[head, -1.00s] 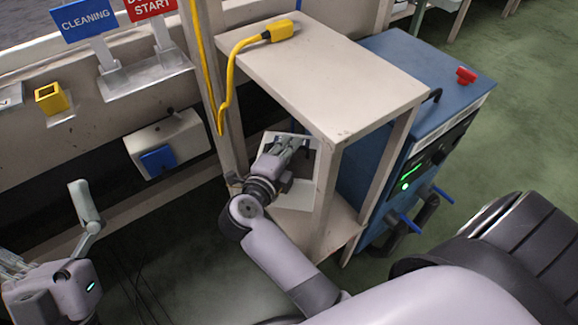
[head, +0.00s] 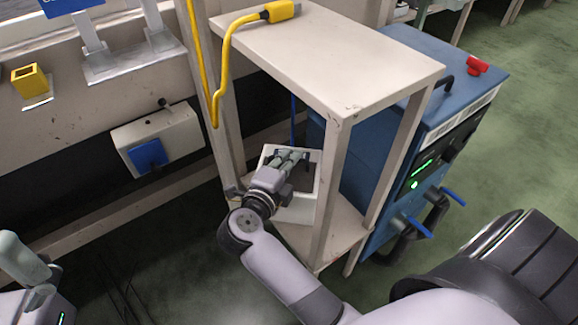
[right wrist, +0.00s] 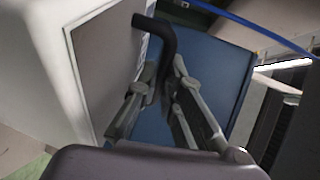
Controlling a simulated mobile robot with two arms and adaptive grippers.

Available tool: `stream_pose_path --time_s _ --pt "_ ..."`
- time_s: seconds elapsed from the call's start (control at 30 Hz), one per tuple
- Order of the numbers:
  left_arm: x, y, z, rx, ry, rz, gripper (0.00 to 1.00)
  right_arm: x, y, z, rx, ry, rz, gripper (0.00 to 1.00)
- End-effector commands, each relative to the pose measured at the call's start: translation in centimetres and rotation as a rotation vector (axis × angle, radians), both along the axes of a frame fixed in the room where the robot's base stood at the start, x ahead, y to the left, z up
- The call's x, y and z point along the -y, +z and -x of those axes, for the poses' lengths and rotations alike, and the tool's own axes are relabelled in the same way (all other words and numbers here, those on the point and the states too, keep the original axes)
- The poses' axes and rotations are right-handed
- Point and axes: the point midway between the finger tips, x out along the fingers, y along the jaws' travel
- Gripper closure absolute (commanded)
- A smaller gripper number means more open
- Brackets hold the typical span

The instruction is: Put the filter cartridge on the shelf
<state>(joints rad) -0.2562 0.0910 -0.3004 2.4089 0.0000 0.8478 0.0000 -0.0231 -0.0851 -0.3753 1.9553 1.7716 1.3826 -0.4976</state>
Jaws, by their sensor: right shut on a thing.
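The filter cartridge (head: 297,210) is a pale box with a grey face and a black handle. My right gripper (head: 291,160) is shut on that handle. The right wrist view shows the fingers on either side of the handle, with the cartridge (right wrist: 105,60) to the left. In the head view the cartridge is between the posts of the beige shelf (head: 335,66), below its top board and over the lower board (head: 340,232). I cannot tell whether it touches the lower board. Part of my left gripper (head: 22,262) shows at the left edge; its jaw opening is unclear.
A yellow plug and cable (head: 280,11) lie on the top board. A blue machine (head: 425,75) with a red knob stands close to the shelf's right. A wall box with a blue flap (head: 148,155) is at the left. Shelf posts stand close around my right arm.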

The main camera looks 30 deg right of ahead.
Motion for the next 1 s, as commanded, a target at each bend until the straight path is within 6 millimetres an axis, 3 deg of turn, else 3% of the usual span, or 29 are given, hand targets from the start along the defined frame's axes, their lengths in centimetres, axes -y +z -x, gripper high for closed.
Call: stream_pose_path --time_s 0.37,0.4,0.67,1.0 --pt "0.01 0.12 -0.04 0.001 0.001 -0.001 0.0 0.01 0.05 -0.04 0.005 0.0 0.003 1.0" --pt "0.01 0.11 -0.03 0.001 0.001 -0.001 0.0 0.0 -0.17 0.0 0.0 0.0 0.001 0.91" --pt "0.01 0.1 -0.03 0.001 0.0 -0.001 0.0 0.0 -0.16 0.0 0.001 0.0 0.001 0.73" --pt "0.03 0.13 -0.02 0.001 0.0 -0.001 0.0 0.0 -0.04 0.0 0.001 0.0 0.0 0.72"
